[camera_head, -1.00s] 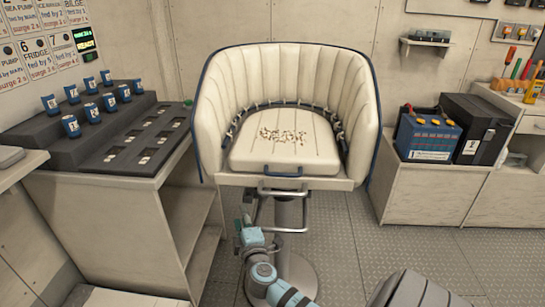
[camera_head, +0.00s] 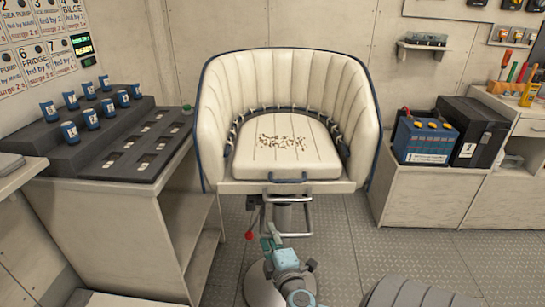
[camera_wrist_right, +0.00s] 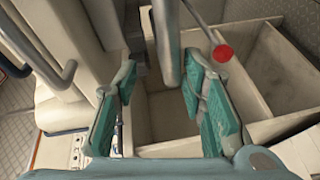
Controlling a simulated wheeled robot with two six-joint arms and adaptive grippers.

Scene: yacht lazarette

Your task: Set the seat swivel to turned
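The seat (camera_head: 285,155) is a cream padded chair with blue trim, its open front facing me, on a grey pedestal. A lever with a red knob (camera_head: 249,235) hangs under its front left; the knob also shows in the right wrist view (camera_wrist_right: 222,53), to the right of the fingers. My right gripper (camera_head: 270,243) is below the seat front, just right of the knob and apart from it. In the wrist view its teal-padded fingers (camera_wrist_right: 160,75) are spread apart, with no object visibly held. My left gripper is not in view.
A metal footrest loop (camera_head: 296,222) hangs below the seat. A bench with a stepped dark rack (camera_head: 110,145) of blue-labelled pieces stands left. A blue battery box (camera_head: 425,139) and a black box (camera_head: 475,130) sit on a low cabinet at right. Floor shows between them.

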